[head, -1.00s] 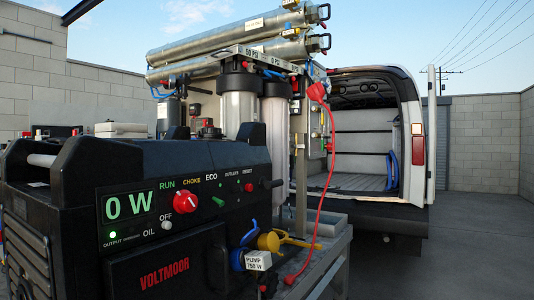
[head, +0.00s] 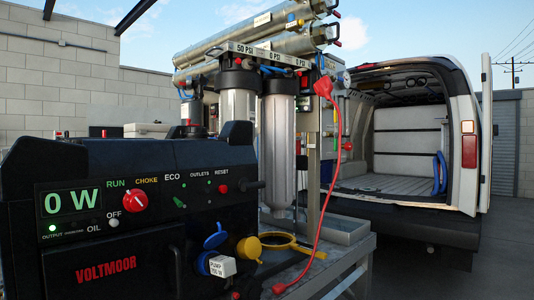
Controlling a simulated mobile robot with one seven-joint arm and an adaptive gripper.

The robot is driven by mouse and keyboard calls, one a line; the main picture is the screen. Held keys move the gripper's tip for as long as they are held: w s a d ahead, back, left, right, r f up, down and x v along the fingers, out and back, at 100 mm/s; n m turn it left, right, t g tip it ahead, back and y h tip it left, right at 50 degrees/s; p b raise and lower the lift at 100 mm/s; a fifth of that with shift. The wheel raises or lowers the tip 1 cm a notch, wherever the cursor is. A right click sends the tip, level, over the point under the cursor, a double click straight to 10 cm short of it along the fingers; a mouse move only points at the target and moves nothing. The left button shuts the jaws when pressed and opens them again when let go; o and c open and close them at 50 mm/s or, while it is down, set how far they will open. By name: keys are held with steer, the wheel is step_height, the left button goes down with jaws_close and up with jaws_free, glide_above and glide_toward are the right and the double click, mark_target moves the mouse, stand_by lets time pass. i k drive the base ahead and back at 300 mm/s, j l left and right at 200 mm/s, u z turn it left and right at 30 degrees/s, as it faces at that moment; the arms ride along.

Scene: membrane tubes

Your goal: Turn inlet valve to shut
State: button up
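My gripper is not in view. A filter and membrane skid with a steel frame (head: 314,170) stands behind the generator. Small red-handled fittings, one of them a red knob (head: 348,146), show at its right side. No label lets me tell which of them is the inlet valve, nor its position. Two clear filter housings (head: 278,150) hang below the plate marked 50 PSI, 0 PSI and 0 PSI. Silver membrane tubes (head: 240,35) lie above them.
The black VOLTMOOR generator (head: 150,235) fills the lower left, reading 0 W. A red cable (head: 328,190) hangs from a red plug (head: 323,87). A yellow hose (head: 285,240) lies on the steel bench. An open van (head: 420,150) stands right; pavement is clear at far right.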

mark_target(335, 77)
steer(key=l, duration=0.4)
steer(key=i+l, duration=1.2)
steer(key=l, duration=0.15)
